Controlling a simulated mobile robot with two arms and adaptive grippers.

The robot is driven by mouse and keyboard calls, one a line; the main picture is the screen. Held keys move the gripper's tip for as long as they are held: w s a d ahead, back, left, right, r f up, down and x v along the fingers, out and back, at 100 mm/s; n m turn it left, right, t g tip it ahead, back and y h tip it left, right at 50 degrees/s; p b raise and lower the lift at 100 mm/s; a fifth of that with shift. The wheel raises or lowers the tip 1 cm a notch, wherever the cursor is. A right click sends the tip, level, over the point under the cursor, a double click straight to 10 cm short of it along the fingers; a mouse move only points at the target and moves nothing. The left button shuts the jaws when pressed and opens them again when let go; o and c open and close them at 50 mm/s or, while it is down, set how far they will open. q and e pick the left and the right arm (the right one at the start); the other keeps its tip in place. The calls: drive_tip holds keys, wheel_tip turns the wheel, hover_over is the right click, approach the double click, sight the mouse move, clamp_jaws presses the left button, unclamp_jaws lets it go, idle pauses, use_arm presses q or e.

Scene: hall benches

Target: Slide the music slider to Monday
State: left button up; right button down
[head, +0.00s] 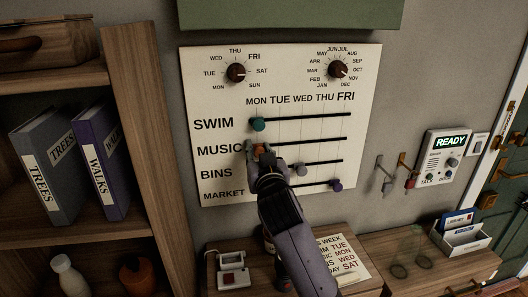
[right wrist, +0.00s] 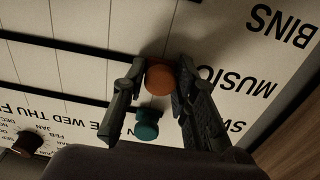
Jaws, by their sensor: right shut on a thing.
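The board (head: 215,175) on the wall has rows for swim, music, bins and market under day names. The orange music knob (head: 261,149) is at the left end of the music slot (head: 320,142), roughly below MON and the teal swim knob (head: 258,124). My right gripper (head: 262,152) has its fingers on either side of the orange knob and is shut on it. In the right wrist view the orange knob (right wrist: 160,79) sits between the fingertips (right wrist: 158,82), with the teal knob (right wrist: 147,125) close by. My left gripper is not in view.
The grey bins knob (head: 301,169) and purple market knob (head: 336,185) sit further right on lower rows. Two dials (head: 236,72) are above. A bookshelf (head: 150,130) stands at left. A low bench (head: 235,255) with a paper (head: 340,258) is below.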

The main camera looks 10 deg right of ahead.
drive_tip(key=shift+a, duration=0.15)
drive_tip(key=c, duration=1.7)
unclamp_jaws()
drive_tip(key=shift+o, duration=1.3)
drive_tip(key=shift+a, duration=0.15)
drive_tip(key=shift+o, duration=0.5)
drive_tip(key=shift+a, duration=0.1)
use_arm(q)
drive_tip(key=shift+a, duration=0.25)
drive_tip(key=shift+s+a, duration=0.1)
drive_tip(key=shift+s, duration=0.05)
use_arm(e)
drive_tip(key=s, duration=1.2)
drive_tip(key=shift+d, duration=0.35)
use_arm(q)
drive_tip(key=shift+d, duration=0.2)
